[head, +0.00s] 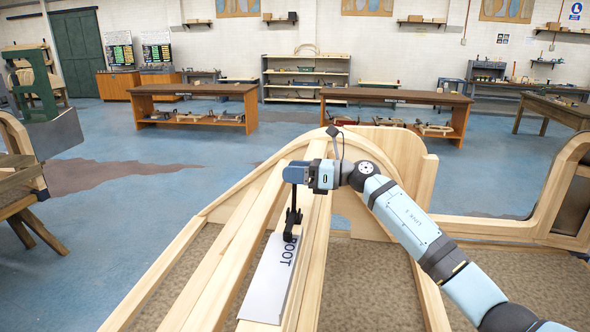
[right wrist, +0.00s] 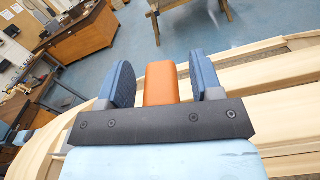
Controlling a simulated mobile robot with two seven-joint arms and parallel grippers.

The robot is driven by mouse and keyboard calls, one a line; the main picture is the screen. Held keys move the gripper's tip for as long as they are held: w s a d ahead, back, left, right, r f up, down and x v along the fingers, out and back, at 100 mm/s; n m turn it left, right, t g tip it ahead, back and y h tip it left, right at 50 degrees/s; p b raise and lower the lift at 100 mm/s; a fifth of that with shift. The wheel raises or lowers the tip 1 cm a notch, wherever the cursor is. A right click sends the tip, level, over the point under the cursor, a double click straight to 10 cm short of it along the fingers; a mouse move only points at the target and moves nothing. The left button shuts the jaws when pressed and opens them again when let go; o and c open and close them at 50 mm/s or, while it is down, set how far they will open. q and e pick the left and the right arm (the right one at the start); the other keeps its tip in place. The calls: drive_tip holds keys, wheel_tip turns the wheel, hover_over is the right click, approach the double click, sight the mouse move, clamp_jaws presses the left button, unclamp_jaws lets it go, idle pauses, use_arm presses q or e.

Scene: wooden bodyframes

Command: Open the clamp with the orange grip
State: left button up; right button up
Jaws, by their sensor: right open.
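The orange grip (right wrist: 160,84) of the clamp stands between the two blue finger pads of my right gripper (right wrist: 161,68) in the right wrist view. The pads are apart, with a gap visible on each side of the grip. In the head view my right gripper (head: 296,173) is at the top of the clamp, and its fingers hide the orange grip. The clamp's black body (head: 292,220) shows below, upright against the wooden beams and the white plate marked ROOT (head: 269,283). My left gripper is out of view.
The curved wooden bodyframe (head: 240,225) spreads under my right arm, with long beams running toward me. Another wooden frame (head: 560,185) stands at the right. Workbenches (head: 395,98) and shelves (head: 306,78) stand far back. Blue floor at the left is mostly free.

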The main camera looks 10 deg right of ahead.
clamp_jaws()
drive_tip(key=shift+d, duration=0.1)
